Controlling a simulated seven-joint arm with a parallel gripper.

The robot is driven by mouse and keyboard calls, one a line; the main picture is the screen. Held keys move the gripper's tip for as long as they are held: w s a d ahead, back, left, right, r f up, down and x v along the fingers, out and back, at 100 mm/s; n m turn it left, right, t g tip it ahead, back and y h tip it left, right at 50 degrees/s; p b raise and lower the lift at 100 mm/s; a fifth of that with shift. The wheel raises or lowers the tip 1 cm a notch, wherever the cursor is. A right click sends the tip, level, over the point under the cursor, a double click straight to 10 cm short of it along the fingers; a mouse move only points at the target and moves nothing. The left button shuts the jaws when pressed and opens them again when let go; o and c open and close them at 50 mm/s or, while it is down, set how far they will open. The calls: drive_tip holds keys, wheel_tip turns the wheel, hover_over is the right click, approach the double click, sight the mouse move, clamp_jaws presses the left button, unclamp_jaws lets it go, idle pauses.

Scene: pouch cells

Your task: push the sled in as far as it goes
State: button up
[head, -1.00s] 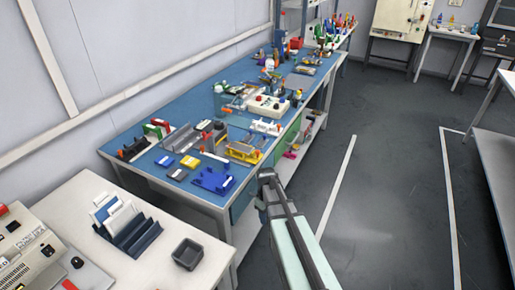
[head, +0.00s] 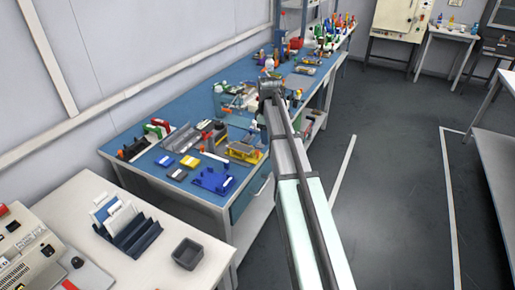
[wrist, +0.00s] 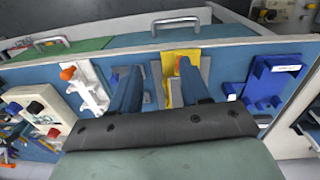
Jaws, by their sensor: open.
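My gripper (wrist: 158,80) is open in the wrist view, with its two blue-grey fingers spread over the bench. A yellow fixture (wrist: 175,74) with grey parts lies below and between the fingers, partly hidden by them. I see no contact, and nothing is held. The yellow fixture also shows in the head view (head: 242,153), beside my arm. I cannot tell for sure which part is the sled. In the head view my arm reaches over the bench's front edge, and its fingers are not visible there.
A blue fixture (wrist: 275,78) stands right of my gripper, and a white fixture with an orange knob (wrist: 88,85) stands left. Drawer handles (wrist: 175,22) project from the bench front. Yellow and grey blocks and a dark rack crowd the blue bench top (head: 135,139).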

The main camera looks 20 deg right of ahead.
sight(257, 151)
drive_tip(key=a+r+n, duration=0.2)
drive_tip(key=a+r, duration=0.2)
drive_tip(key=r, duration=0.4)
drive_tip(key=shift+g, duration=0.3)
wheel_tip(257, 151, down, 14)
drive_tip(key=shift+w+r, duration=0.1)
drive_tip(key=shift+w, duration=0.05)
drive_tip(key=shift+c, duration=0.4)
drive_tip(key=c, duration=0.7)
clamp_jaws()
drive_tip(key=shift+a, duration=0.1)
